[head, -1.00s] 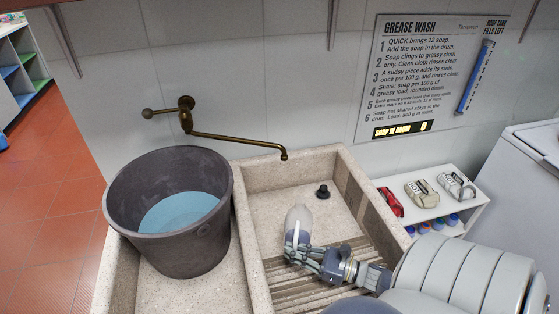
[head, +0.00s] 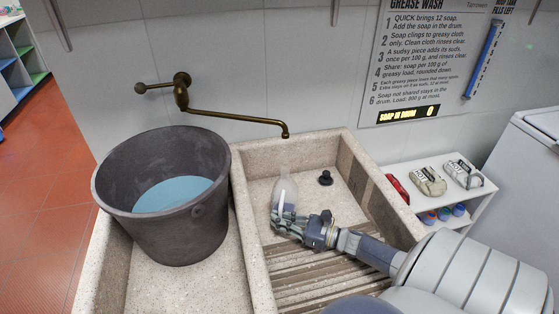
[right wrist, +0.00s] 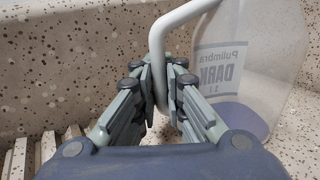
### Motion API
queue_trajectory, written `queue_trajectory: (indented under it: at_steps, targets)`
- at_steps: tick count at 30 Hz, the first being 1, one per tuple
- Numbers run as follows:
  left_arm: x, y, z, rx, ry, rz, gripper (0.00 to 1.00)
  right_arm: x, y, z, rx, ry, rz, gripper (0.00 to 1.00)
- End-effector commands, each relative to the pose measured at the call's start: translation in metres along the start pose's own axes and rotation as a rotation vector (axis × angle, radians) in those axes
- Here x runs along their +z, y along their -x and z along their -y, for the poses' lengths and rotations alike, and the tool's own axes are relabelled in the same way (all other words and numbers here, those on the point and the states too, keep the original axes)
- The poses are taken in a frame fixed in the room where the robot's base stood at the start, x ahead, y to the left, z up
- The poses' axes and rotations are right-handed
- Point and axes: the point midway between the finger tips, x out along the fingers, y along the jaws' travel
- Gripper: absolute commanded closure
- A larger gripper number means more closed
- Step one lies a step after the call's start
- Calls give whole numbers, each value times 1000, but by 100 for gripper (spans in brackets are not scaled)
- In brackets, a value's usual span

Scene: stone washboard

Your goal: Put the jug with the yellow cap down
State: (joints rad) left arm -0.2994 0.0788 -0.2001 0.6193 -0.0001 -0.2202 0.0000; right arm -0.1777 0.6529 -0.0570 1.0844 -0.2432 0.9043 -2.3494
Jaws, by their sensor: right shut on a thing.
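A translucent jug (head: 286,188) with a white handle is in the right-hand stone basin. No yellow cap shows in either view. I cannot tell whether the jug's base touches the basin floor. My left gripper is not in view.
The stone basin (head: 340,145) has a ribbed washboard (head: 310,277) in front and a black plug (head: 326,178) on its floor. A dark bucket (head: 215,235) of water stands left. A brass tap (head: 235,117) reaches over the back.

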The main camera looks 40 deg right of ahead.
Motion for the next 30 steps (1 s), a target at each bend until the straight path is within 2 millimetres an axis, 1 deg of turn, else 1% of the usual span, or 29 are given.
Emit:
queue_trajectory:
  at_steps: [4,8,9,12,21,24,26,30]
  targets:
    - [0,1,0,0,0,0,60,2,0,0,0,1,0,100]
    - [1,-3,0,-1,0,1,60,-2,0,0,0,1,0,100]
    - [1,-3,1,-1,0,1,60,-3,0,0,0,0,0,90]
    - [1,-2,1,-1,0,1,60,-2,0,0,0,0,0,70]
    - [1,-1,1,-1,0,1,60,-1,0,0,0,0,0,70]
    - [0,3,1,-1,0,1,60,3,0,0,0,0,0,70]
    - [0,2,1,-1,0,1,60,1,8,0,-1,-1,-3,70]
    - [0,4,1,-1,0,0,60,0,33,0,-1,-1,-4,70]
